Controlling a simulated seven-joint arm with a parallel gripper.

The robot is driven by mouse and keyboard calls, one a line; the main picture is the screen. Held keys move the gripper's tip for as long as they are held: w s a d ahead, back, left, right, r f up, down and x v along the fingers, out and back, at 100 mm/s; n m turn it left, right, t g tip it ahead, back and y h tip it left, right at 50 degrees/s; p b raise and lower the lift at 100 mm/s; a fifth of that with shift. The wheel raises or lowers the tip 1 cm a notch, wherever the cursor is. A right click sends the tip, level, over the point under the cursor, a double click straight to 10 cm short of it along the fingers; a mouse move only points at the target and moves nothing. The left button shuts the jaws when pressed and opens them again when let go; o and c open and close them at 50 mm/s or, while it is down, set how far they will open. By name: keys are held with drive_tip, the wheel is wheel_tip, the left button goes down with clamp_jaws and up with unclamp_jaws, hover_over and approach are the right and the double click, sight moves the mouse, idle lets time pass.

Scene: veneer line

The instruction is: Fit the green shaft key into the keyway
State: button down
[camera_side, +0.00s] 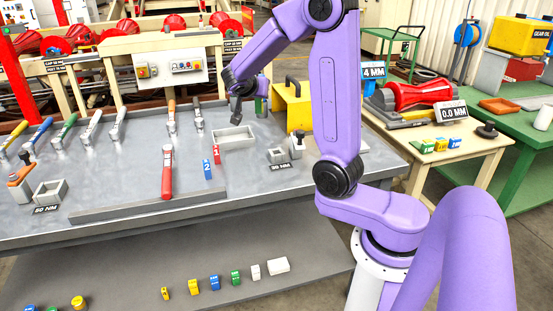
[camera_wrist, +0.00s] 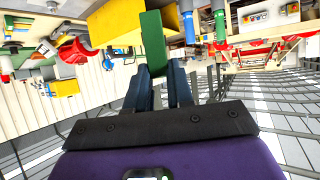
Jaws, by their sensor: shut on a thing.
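The green shaft key (camera_wrist: 152,42) is an upright-looking green bar between my gripper's dark fingers (camera_wrist: 160,82) in the wrist view. The fingers are shut on its near end, and the rest stands out beyond the tips. In the side view my gripper (camera_side: 249,103) is over the back of the grey bench, left of a yellow block. A bit of green (camera_side: 261,104), which looks like the key, shows by the fingers. I cannot make out the keyway in either view.
A grey open tray (camera_side: 234,138) sits just below my gripper on the bench. The yellow block (camera_side: 291,106) with a black handle stands close on the right.

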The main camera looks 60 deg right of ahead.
drive_tip(key=s+d+f+m+g, duration=0.2)
drive_tip(key=s+m+g, duration=0.2)
drive_tip(key=s, duration=0.2)
drive_tip(key=m+g, duration=0.4)
hover_over(273, 153)
wheel_tip(273, 153, down, 11)
drive_tip(key=shift+d+f, duration=0.1)
drive_tip(key=shift+f, duration=1.55)
drive_tip(key=shift+f, duration=0.5)
drive_tip(key=c, duration=1)
unclamp_jaws()
